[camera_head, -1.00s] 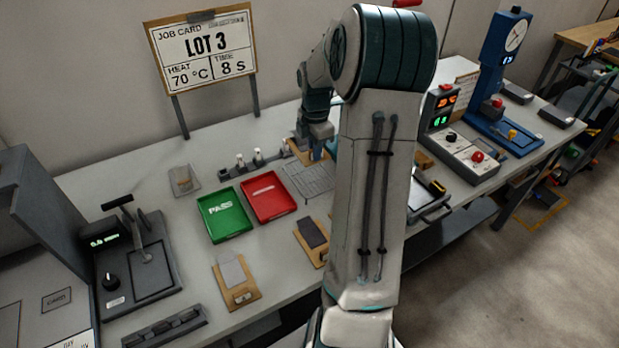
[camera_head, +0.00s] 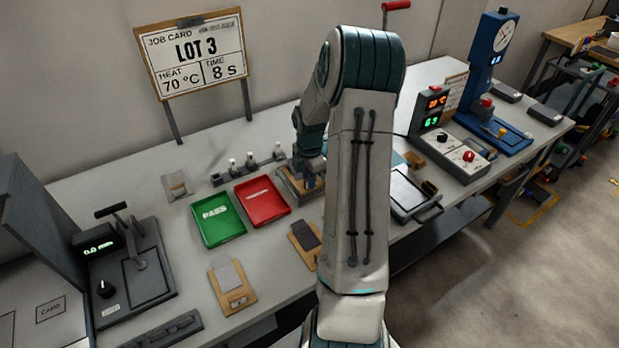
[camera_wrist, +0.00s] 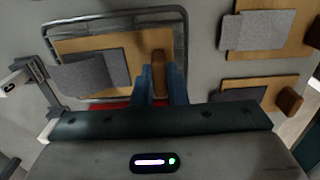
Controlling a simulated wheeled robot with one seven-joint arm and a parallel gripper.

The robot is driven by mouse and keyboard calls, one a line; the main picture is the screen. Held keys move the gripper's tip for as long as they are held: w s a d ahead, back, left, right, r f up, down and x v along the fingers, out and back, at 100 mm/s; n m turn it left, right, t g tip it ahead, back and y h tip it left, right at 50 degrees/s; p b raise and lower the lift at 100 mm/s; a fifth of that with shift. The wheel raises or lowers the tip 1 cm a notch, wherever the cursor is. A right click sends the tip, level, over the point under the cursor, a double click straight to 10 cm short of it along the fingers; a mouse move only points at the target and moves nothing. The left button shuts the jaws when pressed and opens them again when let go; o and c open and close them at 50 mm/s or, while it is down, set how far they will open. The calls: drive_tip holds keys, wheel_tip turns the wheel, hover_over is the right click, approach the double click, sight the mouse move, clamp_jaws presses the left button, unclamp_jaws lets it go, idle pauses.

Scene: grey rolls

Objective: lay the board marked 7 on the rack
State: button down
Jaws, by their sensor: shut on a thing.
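My gripper (camera_head: 308,186) is shut on the wooden grip block (camera_wrist: 160,72) of a tan board (camera_wrist: 121,46). Its blue fingers (camera_wrist: 161,86) stand on either side of the block in the wrist view. Grey sheets (camera_wrist: 80,75) lie on the board, and one reaches past its left edge. The board also shows below my gripper in the head view (camera_head: 289,189). The wire rack (camera_wrist: 120,18) frames the board in the wrist view. I cannot tell whether the board touches the rack. No number is readable on it.
Two other boards, a front one (camera_head: 239,298) and one partly behind my arm (camera_head: 296,246), lie on the bench. A green tray (camera_head: 218,232) and a red tray (camera_head: 264,212) sit left of the rack. Small bottles (camera_head: 250,160) stand behind. A dark-framed plate (camera_head: 425,212) lies right of my arm.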

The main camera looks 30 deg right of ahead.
drive_tip(key=shift+f, duration=0.15)
drive_tip(key=c, duration=1.5)
unclamp_jaws()
drive_tip(key=shift+o, duration=0.2)
